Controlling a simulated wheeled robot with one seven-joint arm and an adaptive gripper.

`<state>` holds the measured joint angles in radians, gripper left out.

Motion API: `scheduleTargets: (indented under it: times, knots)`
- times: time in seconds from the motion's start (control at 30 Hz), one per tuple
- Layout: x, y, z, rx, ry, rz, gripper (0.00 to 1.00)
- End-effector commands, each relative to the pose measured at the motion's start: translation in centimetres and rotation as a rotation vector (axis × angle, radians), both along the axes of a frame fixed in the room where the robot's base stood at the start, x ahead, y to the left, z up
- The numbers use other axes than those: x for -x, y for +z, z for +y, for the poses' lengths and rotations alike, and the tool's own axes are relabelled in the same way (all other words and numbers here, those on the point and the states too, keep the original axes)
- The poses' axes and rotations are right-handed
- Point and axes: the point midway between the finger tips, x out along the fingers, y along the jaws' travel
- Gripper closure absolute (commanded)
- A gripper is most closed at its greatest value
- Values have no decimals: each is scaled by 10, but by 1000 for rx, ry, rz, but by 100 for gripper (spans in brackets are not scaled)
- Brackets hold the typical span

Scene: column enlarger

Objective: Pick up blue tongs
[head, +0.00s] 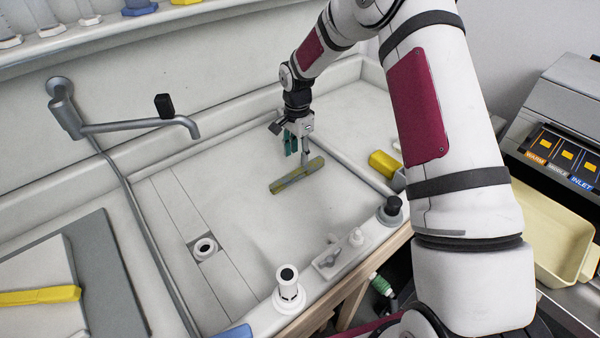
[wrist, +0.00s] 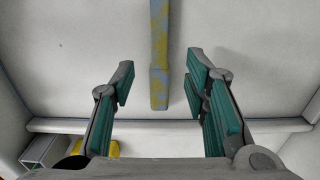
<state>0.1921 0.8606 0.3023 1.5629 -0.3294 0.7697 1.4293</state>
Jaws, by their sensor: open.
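A long, narrow bar, blue-grey with worn yellow patches (head: 284,184), lies flat on the white sink floor. It looks like the blue tongs, though its jaws cannot be made out. In the wrist view the bar (wrist: 159,35) runs down from the top edge, and its near end lies between my fingers. My gripper (head: 299,153) is open and empty, pointing down just above the bar. Its green-padded fingers (wrist: 160,75) stand either side of the bar's end with a gap on both sides. In the head view one finger hides part of the bar.
The sink floor (head: 240,215) around the bar is clear. A tap (head: 140,125) reaches over the left side. A yellow object (head: 384,164) lies by the right rim. A drain (head: 204,248) and a white-and-black knob (head: 288,285) are nearer. Another yellow tool (head: 40,296) lies far left.

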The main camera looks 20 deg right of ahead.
Motion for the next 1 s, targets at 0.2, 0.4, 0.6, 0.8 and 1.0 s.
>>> scheduleTargets:
  times: [0.2,0.4,0.6,0.8,1.0]
  knots:
    - [-1,-25,0,0,1,0,58]
    - [0,-41,-1,-1,1,1,58]
    - [-1,-70,-2,0,2,1,58]
    - [-1,-79,-2,0,1,0,58]
    - [-1,-78,-2,1,1,-1,65]
